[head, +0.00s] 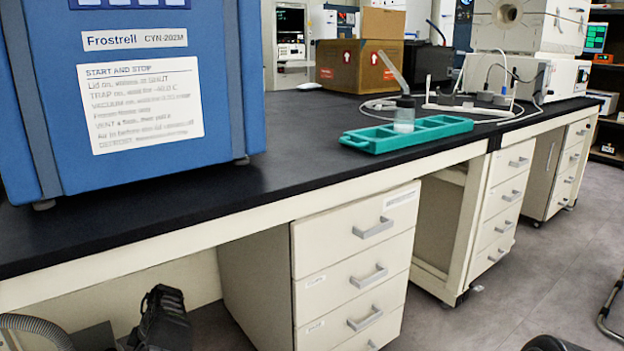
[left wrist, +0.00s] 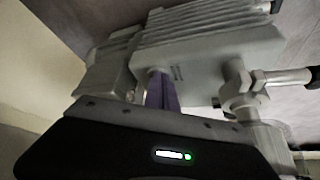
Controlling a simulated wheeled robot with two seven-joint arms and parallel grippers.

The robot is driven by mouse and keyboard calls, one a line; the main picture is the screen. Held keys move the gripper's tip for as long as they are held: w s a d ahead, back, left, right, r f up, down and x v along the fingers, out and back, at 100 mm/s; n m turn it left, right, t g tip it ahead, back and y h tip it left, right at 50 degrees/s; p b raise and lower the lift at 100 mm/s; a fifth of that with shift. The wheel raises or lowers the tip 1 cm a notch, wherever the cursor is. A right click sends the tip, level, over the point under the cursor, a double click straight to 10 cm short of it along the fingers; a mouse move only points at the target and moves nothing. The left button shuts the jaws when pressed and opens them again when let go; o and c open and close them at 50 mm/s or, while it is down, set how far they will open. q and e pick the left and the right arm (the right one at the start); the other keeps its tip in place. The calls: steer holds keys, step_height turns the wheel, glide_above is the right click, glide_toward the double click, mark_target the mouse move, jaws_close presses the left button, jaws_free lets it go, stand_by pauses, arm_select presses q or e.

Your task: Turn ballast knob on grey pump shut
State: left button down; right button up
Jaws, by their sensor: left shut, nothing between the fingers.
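The grey pump (left wrist: 205,50) with a finned housing fills the upper middle of the left wrist view. My left gripper (left wrist: 162,78) is shut and empty, its purple fingers reaching up from the dark gripper body to the pump's near face. I cannot tell whether the fingertips touch the pump. No ballast knob can be made out; it may be hidden behind the fingers or the gripper body. The pump cannot be made out in the head view. My right gripper is in neither view.
Metal pipe fittings (left wrist: 240,88) stand at the pump's right. In the head view, a blue freeze dryer (head: 225,80) stands on the black bench (head: 290,165), with a teal tray (head: 365,143) farther right. Drawers (head: 345,240) bound the under-bench space, where a ribbed hose (head: 38,328) shows.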

arm_select(q)
step_height(320, 180, up, 6)
steer(key=p, duration=0.3)
stand_by(0.3)
steer(key=shift+d, duration=0.1)
